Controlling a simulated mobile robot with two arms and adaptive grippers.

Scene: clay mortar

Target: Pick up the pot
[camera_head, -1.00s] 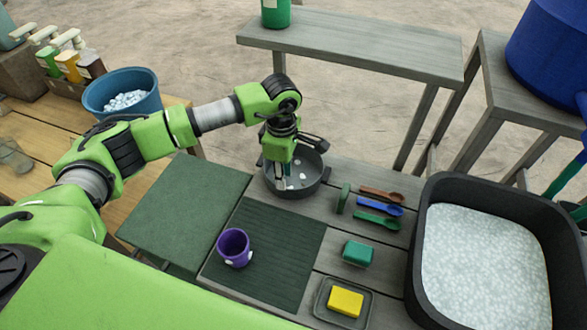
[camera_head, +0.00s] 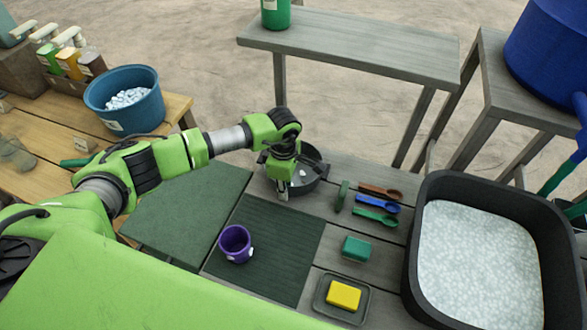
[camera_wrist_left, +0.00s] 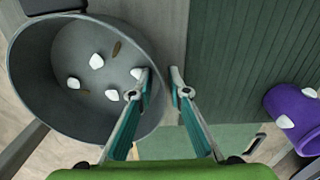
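The pot (camera_head: 311,180) is a dark grey round pan on the grey plank table, with small white pieces inside. It fills the left of the left wrist view (camera_wrist_left: 45,95), where several white pieces and some brown bits lie on its floor. My left gripper (camera_head: 281,191) points down at the pot's near-left rim. In the left wrist view its two teal-padded fingers (camera_wrist_left: 161,78) are apart, with the pot's right-hand rim showing between them. One fingertip overlaps the pot's inside and the other is outside. Whether either touches the wall I cannot tell. My right gripper is not in view.
A purple cup (camera_head: 236,243) stands on the dark green ribbed mat (camera_head: 278,225) nearby. Right of the pot lie brown, blue and green spoons (camera_head: 376,216), a green block (camera_head: 356,250) and a yellow sponge (camera_head: 343,294) on a tray. A black basin (camera_head: 410,290) stands at the right.

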